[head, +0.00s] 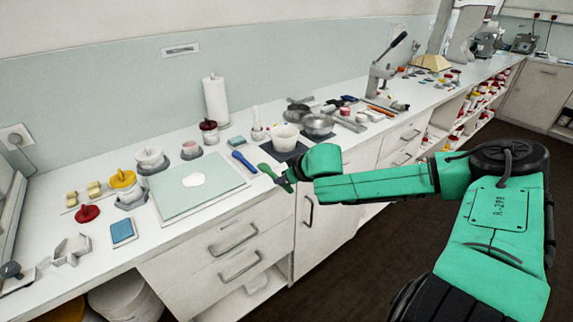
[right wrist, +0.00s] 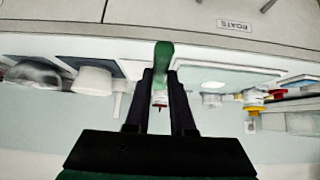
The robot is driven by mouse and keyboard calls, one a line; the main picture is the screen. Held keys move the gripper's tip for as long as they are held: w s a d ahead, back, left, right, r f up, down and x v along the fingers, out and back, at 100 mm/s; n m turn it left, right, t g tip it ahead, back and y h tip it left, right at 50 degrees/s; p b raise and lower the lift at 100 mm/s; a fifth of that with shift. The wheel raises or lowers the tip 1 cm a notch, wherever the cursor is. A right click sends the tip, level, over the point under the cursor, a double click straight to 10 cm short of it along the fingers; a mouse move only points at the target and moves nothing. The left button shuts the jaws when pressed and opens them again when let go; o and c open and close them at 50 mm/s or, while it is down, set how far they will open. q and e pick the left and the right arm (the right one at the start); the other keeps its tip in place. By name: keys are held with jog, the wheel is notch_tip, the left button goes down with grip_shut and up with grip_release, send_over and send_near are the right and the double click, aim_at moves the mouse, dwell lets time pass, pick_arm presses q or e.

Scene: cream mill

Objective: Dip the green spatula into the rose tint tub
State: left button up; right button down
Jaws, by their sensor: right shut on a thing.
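In the right wrist view, the green spatula (right wrist: 163,54) stands between the two dark fingers (right wrist: 161,80). A small tub with a pinkish top (head: 190,147), which looks like the rose tint tub, stands in a grey holder farther back and left, apart from the spatula. My left gripper is not in view.
A blue spatula (head: 243,161) lies just left of the green one. A pale green mat (head: 165,200) with a white patch lies farther left. A white bowl (head: 284,134) and a steel pot (head: 318,124) stand behind my gripper. A dark-red-lidded jar (head: 209,131) stands behind the tub.

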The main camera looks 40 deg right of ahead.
jog(key=s+a+f, duration=0.4)
jog(key=s+a, duration=0.3)
jog(key=a, duration=0.4)
jog(key=s+a+f, duration=0.5)
jog(key=s+a, duration=0.2)
jog(key=a, duration=0.4)
jog(key=shift+s+y, duration=0.25)
jog(key=shift+y, duration=0.05)
